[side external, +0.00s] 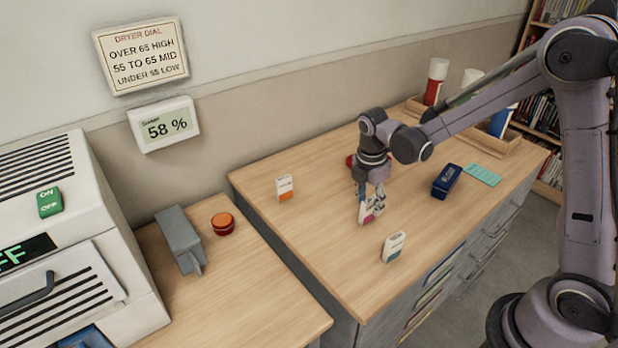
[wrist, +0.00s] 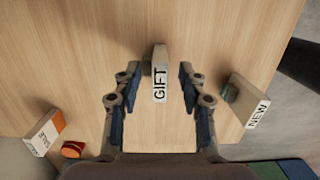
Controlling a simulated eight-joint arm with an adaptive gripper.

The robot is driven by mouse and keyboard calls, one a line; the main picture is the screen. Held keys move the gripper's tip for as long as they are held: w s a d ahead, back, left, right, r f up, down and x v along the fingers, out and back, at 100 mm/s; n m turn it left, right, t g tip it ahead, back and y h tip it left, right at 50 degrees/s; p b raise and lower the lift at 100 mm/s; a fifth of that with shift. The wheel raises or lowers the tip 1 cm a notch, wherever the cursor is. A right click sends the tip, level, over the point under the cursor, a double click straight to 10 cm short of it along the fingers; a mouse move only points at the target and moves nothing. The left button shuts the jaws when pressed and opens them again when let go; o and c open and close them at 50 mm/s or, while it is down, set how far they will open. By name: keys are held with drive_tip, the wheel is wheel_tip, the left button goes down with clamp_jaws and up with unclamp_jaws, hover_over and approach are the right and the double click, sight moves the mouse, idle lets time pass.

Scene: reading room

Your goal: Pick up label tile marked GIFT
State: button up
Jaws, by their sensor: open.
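The GIFT label tile (wrist: 160,84) stands upright in the wrist view, its white lettered edge facing my camera. My gripper (wrist: 157,78) is open, with one finger on each side of the tile and a visible gap on both sides. In the side external view my gripper (side external: 371,192) points down at the tabletop, and its fingers partly hide the tile. The NEW tile (wrist: 248,102) stands to the right in the wrist view. The SALE tile (wrist: 45,134), white and orange, stands at the lower left.
In the side external view, the orange-marked tile (side external: 285,188) and teal-marked tile (side external: 393,247) flank my gripper. A dark blue box (side external: 446,180) and a mint card (side external: 483,175) lie to the right. A wooden tray (side external: 528,143) stands behind. The wooden top's left front is clear.

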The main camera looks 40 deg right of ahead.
clamp_jaws()
idle(0.4)
